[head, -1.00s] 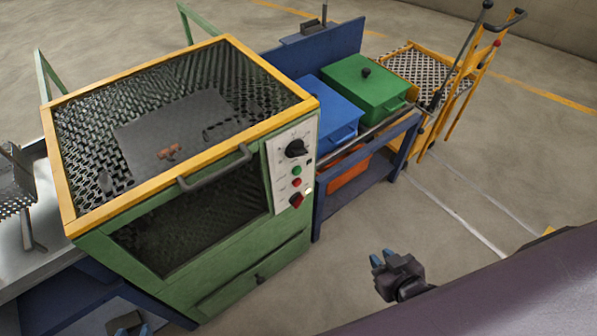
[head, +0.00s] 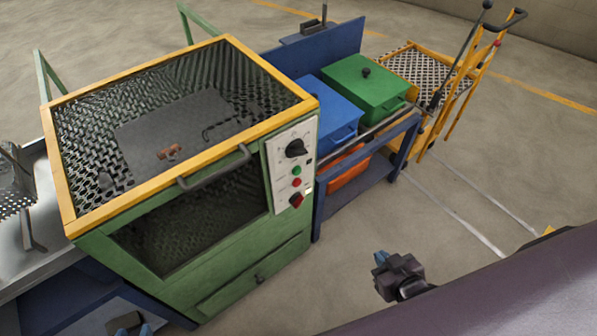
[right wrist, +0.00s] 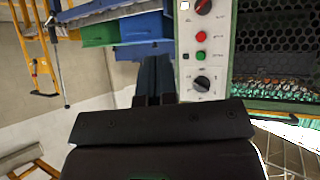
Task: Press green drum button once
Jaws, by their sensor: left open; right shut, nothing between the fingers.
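The green button (head: 297,170) is a small round knob on the white control panel (head: 283,190) at the front right of the green furnace (head: 200,255). In the right wrist view the green button (right wrist: 200,54) sits between the red button and the black dial. My right gripper (head: 380,262) is shut and empty, in front of the panel and apart from it. My left gripper (head: 135,328) is open at the bottom edge, partly cut off, below the furnace front.
A black dial (head: 295,148), a red button (head: 297,182) and a red switch (head: 296,200) share the panel. The furnace handle (head: 215,168) juts out beside it. A blue bench (head: 365,175) carries blue and green boxes. Floor in front is clear.

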